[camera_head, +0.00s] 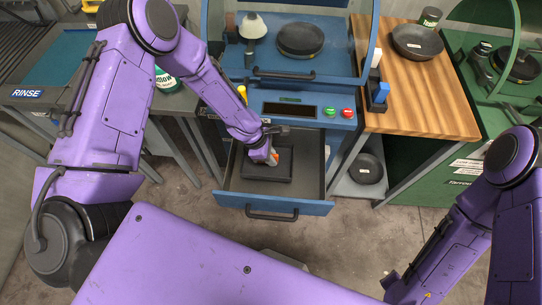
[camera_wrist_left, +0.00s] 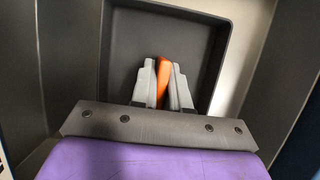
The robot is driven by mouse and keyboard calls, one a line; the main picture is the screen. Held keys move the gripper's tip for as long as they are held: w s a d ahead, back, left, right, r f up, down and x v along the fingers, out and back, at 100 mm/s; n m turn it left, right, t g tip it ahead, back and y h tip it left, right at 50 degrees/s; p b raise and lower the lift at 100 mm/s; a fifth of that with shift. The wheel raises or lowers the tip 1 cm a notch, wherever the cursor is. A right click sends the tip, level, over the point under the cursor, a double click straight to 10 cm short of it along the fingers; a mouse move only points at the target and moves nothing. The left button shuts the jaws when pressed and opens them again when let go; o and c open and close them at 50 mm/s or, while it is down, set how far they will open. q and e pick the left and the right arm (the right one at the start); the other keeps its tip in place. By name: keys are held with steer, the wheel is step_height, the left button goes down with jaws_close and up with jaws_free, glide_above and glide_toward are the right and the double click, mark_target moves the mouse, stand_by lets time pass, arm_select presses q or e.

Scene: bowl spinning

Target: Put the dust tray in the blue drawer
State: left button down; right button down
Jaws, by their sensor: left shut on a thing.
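The blue drawer (camera_head: 273,205) is pulled out below the blue machine. The dust tray, a dark square tray with a raised rim (camera_head: 283,178), lies inside the drawer and also shows in the left wrist view (camera_wrist_left: 215,55). My left gripper (camera_head: 272,157) reaches down into the drawer over the tray. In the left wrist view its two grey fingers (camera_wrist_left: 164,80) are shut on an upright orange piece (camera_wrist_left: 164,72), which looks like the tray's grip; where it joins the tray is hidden. My right gripper is out of view; only its arm shows at lower right.
The blue machine (camera_head: 305,85) stands above the drawer, with green and red buttons. A wooden counter (camera_head: 430,95) with a dark bowl (camera_head: 417,41) is to its right. Another dark bowl (camera_head: 366,168) sits on a low shelf right of the drawer. A rinse table (camera_head: 60,75) is at left.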

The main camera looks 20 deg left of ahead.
arm_select(q)
steer(key=shift+s+f, duration=0.1)
steer(key=shift+f, duration=0.05)
steer(key=c, duration=1.1)
jaws_free()
steer(key=v, duration=1.2)
